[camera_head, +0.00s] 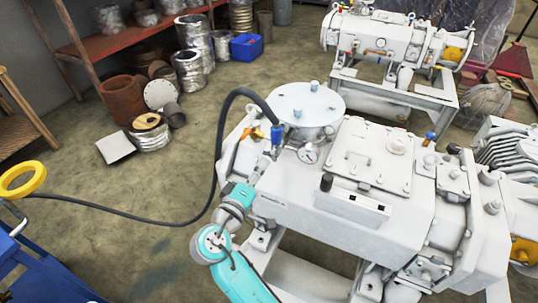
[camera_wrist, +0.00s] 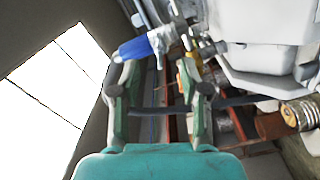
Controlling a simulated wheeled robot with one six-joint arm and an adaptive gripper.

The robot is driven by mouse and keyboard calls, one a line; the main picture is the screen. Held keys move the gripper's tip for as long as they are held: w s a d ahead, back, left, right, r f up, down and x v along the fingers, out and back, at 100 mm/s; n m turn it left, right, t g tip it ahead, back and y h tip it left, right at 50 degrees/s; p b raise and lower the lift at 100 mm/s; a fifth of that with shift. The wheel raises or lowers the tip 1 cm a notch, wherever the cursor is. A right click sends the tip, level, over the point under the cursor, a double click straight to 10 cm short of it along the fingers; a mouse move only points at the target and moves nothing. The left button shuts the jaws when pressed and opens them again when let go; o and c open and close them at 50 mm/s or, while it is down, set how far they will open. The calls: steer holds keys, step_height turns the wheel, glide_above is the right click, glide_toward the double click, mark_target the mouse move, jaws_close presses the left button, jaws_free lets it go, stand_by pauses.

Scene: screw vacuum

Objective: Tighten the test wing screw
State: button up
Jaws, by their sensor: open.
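My gripper (camera_head: 263,166) is at the left side of the white vacuum pump (camera_head: 300,205). In the wrist view its two green-and-grey fingers (camera_wrist: 157,72) stand apart with nothing visibly clamped between them. A blue hose fitting (camera_wrist: 145,46) lies across the view just beyond the fingertips; it also shows in the head view (camera_head: 277,136). A small yellow-orange part (camera_wrist: 188,72) shows by the right finger, and an orange handle (camera_head: 257,132) sits beside the fitting in the head view. I cannot tell for certain which part is the test wing screw.
A black hose (camera_head: 221,140) arches from the fitting down to the floor at left. A blue cart (camera_head: 30,265) is at lower left. Open floor (camera_head: 130,200) lies left of the pump.

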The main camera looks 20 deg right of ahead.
mark_target(269, 155)
steer(key=shift+x, duration=3.05)
jaws_close()
